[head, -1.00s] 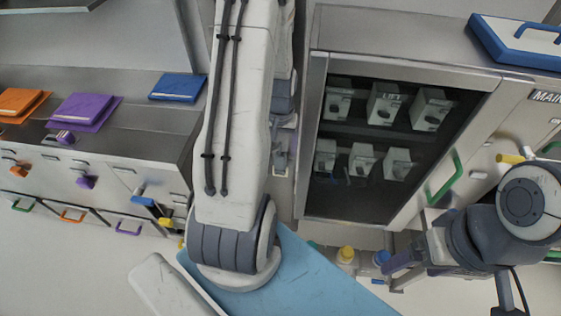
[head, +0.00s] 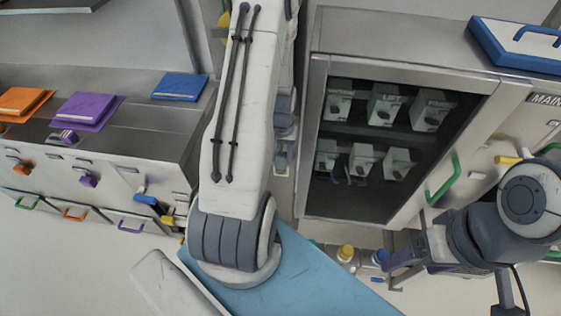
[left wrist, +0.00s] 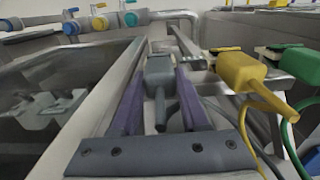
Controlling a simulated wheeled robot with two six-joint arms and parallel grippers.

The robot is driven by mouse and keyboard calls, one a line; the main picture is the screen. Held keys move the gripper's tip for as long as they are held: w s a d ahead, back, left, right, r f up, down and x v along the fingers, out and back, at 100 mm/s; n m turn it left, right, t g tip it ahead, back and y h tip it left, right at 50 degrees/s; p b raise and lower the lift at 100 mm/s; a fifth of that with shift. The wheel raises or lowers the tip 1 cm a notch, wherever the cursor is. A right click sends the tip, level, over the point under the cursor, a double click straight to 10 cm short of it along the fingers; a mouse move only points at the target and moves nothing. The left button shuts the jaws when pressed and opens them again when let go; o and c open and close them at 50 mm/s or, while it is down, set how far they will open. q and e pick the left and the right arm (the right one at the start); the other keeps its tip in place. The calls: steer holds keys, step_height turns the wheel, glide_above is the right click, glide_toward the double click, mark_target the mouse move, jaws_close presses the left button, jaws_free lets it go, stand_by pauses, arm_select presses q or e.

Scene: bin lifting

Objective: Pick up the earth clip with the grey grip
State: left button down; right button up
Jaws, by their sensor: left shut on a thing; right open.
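The earth clip with the grey grip (left wrist: 158,72) sits between the two purple fingers of my left gripper (left wrist: 161,62) in the left wrist view. The gripper is shut on its grey grip. A dark sleeve runs back from the grip, and the clip's far end is hard to see. Whether it touches a support beyond cannot be told. In the head view my left arm hides the left gripper and the grey clip. My right gripper (head: 392,264) is open and apart from the clips, low at the right.
A yellow-grip clip (left wrist: 240,72) and a green-grip clip (left wrist: 297,62) with cables are to the right in the left wrist view. A glass-front cabinet (head: 318,130) stands right of my left arm. A counter (head: 125,120) with coloured folders is at left.

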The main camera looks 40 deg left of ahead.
arm_select(q)
steer(key=shift+r, duration=0.1)
step_height(320, 180, up, 10)
steer(key=shift+f+b, duration=0.1)
steer(key=shift+b, duration=0.65)
